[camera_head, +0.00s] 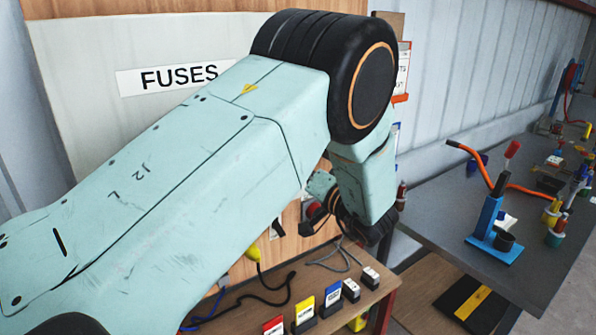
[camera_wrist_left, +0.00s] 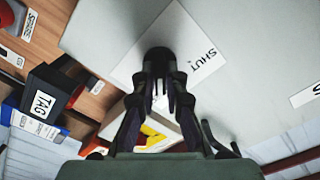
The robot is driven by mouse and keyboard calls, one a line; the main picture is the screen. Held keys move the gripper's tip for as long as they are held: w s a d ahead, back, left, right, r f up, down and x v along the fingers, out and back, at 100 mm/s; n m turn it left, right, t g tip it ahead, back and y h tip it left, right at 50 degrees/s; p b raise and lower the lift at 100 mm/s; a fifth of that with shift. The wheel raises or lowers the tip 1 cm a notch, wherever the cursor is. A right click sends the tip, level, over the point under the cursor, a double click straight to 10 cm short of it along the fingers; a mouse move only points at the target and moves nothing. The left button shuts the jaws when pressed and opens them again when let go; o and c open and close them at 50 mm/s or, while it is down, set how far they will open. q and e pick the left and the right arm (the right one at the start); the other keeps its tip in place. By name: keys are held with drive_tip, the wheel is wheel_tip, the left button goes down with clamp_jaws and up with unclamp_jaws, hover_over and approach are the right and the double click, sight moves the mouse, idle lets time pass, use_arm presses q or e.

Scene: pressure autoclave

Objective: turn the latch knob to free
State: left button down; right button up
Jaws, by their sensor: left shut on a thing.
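The latch knob (camera_wrist_left: 159,56) is a dark round knob on a pale grey panel in the left wrist view. A white label reading SHUT (camera_wrist_left: 203,58) is beside it. My left gripper (camera_wrist_left: 160,78) has its fingertips at the knob, one finger on each side, and is shut on it. The fingers cover part of the knob, and its exact turn cannot be told. In the head view my left arm hides the knob, and only part of the left gripper (camera_head: 322,212) shows below the wrist. My right gripper is in neither view.
A pale panel labelled FUSES (camera_head: 180,78) is behind my arm. A wooden shelf (camera_head: 330,318) below bears several coloured blocks and cables. A grey bench (camera_head: 440,215) at right bears a blue stand (camera_head: 489,225) and several small items. A black TAG box (camera_wrist_left: 50,95) is left of the gripper.

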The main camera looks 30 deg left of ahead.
use_arm(q)
drive_tip(key=shift+s+f, duration=0.1)
drive_tip(key=shift+f, duration=0.05)
drive_tip(key=c, duration=1.4)
unclamp_jaws()
drive_tip(key=shift+a, duration=0.1)
wheel_tip(320, 180, up, 10)
